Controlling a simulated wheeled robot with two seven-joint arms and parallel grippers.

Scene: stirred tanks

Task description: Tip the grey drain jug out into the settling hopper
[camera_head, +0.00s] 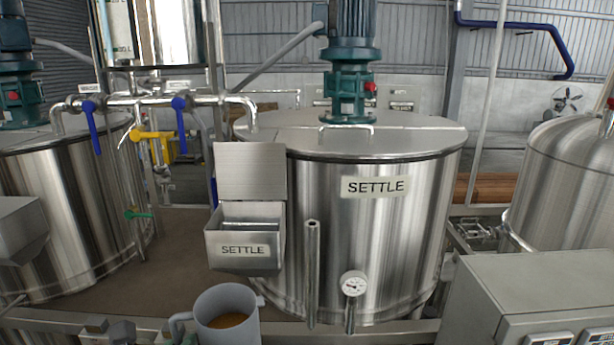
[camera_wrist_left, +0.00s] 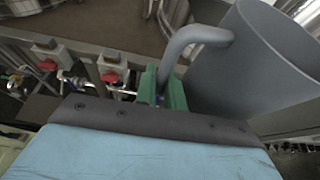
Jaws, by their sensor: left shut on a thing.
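The grey drain jug (camera_head: 228,310) is at the bottom of the head view, roughly upright, with brown liquid (camera_head: 228,321) inside. In the left wrist view the jug (camera_wrist_left: 245,70) fills the upper right. My left gripper (camera_wrist_left: 166,90), with green fingers, is shut on the lower end of the jug's handle (camera_wrist_left: 195,38). The settling hopper (camera_head: 243,251), a steel box labelled SETTLE, is on the front of the SETTLE tank, with its flap (camera_head: 250,172) standing up. The jug is apart from the hopper, below it in the picture. My right gripper is not in view.
The SETTLE tank (camera_head: 400,240) has a gauge (camera_head: 353,284) and an upright pipe (camera_head: 312,270) right of the hopper. Pipes with blue-handled valves (camera_head: 180,122) run at upper left. Another hopper (camera_head: 18,230) is at the left edge. A grey cabinet (camera_head: 530,290) stands at lower right.

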